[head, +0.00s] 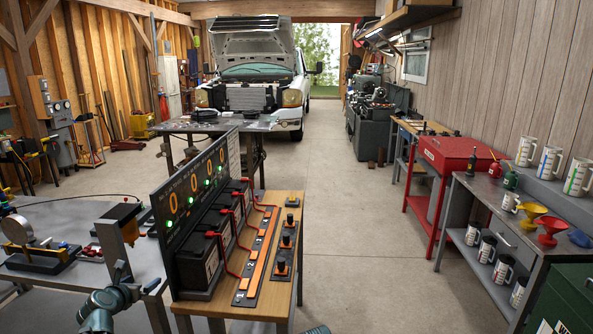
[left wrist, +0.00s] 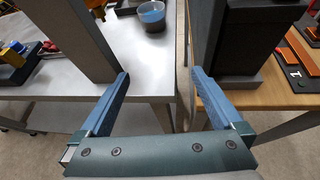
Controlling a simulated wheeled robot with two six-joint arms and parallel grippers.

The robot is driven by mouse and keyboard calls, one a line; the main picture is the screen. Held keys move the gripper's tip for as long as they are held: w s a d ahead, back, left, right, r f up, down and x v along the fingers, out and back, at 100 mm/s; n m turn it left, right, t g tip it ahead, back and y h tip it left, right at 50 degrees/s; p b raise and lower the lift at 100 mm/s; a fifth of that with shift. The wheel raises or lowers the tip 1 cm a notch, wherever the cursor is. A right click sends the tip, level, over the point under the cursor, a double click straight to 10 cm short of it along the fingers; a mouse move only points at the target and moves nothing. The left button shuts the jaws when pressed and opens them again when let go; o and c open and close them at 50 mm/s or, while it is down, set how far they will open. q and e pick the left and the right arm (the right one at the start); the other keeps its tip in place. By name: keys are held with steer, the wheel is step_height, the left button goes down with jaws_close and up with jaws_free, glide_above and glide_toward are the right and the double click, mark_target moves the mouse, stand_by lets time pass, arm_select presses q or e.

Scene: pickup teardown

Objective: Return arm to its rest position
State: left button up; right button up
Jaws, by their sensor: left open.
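My left gripper (head: 136,279) is at the lower left of the head view, by the gap between the metal table and the wooden bench. In the left wrist view my left gripper (left wrist: 158,78) has its two blue fingers spread wide apart. Nothing is between them. Below it show the grey table edge and the wooden bench edge.
The wooden bench (head: 268,296) holds a tester panel (head: 196,190) with lit digits and black batteries. A grey metal table (head: 60,215) with a post stands at left. A red cabinet (head: 458,158) and grey workbench (head: 475,195) stand right. The middle floor (head: 350,220) is clear.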

arm_select(q)
steer(key=s+d+f+m+g+h, duration=0.2)
steer(key=s+d+f+m+g, duration=0.15)
steer(key=d+m, duration=0.7)
steer(key=s+d+f+m+g+h, duration=0.1)
steer(key=s+d+f+m+g, duration=0.3)
steer(key=d+m, duration=0.6)
steer(key=s+d+f+m+g+y, duration=0.1)
steer(key=s+d+f+m+g, duration=0.1)
steer(key=s+d+m, duration=0.35)
steer(key=s+d+f+m+g+y, duration=0.1)
steer(key=s+d+f+m+g, duration=0.15)
steer(key=s+m, duration=0.6)
steer(key=s+d+r+m+g+y+p, duration=0.1)
steer(key=s+d+m, duration=0.4)
steer(key=d, duration=0.6)
steer(key=shift+s+d+r+p, duration=0.15)
steer(key=shift+s+r+p, duration=0.35)
steer(key=shift+p, duration=0.2)
